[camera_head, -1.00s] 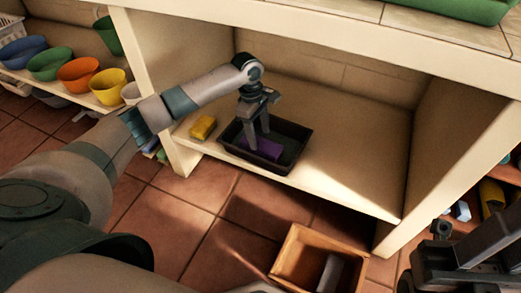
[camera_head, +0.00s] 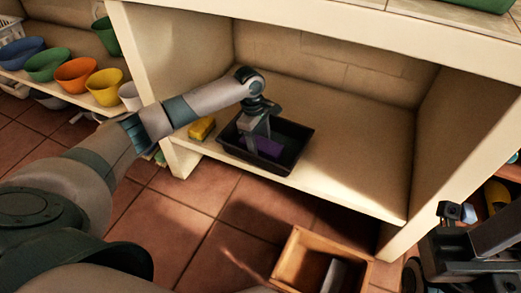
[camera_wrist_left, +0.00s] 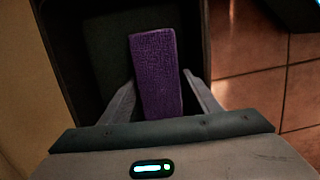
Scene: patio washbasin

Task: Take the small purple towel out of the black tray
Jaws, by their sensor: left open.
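The purple towel (camera_head: 268,147) lies in the black tray (camera_head: 302,142) on the cream shelf. My left gripper (camera_head: 260,146) reaches down into the tray over the towel, and its fingers hide part of it. In the left wrist view the towel (camera_wrist_left: 155,60) is a textured purple block lying between the two spread fingers (camera_wrist_left: 159,78), with a gap on each side. The left gripper is open and holds nothing. The tray's dark wall (camera_wrist_left: 60,60) also shows there. Dark parts of my right arm (camera_head: 470,250) show at the lower right; its jaws cannot be made out.
A yellow sponge (camera_head: 201,129) lies on the shelf left of the tray. The shelf right of the tray is clear. A wooden box (camera_head: 292,262) stands on the tiled floor in front. Coloured bowls (camera_head: 76,74) stand on the left shelf.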

